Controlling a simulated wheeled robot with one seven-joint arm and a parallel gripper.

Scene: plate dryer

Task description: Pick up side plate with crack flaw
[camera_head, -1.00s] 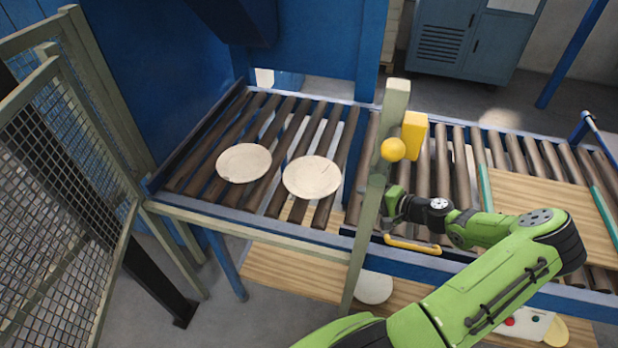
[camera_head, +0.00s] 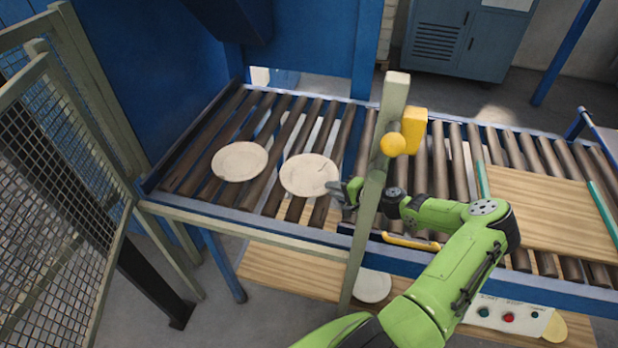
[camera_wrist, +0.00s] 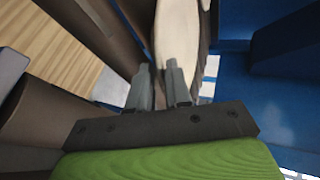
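Two pale round plates lie flat on the dark rollers. The right plate (camera_head: 308,175) has a thin dark line near its upper right, which looks like a crack. The left plate (camera_head: 239,162) shows a small dark mark at its lower left rim. My gripper (camera_head: 338,190) is at the right rim of the right plate. In the wrist view, my gripper (camera_wrist: 158,72) has its two fingers apart with a gap between them. The plate (camera_wrist: 176,35) is just ahead, its near rim at the fingertips. I cannot tell whether they touch.
An upright post (camera_head: 378,170) with a yellow ball (camera_head: 393,144) and yellow box stands close to my arm. A wooden board (camera_head: 550,210) lies on the rollers at right. A mesh fence (camera_head: 60,190) stands at left. Another plate (camera_head: 372,287) sits below the conveyor.

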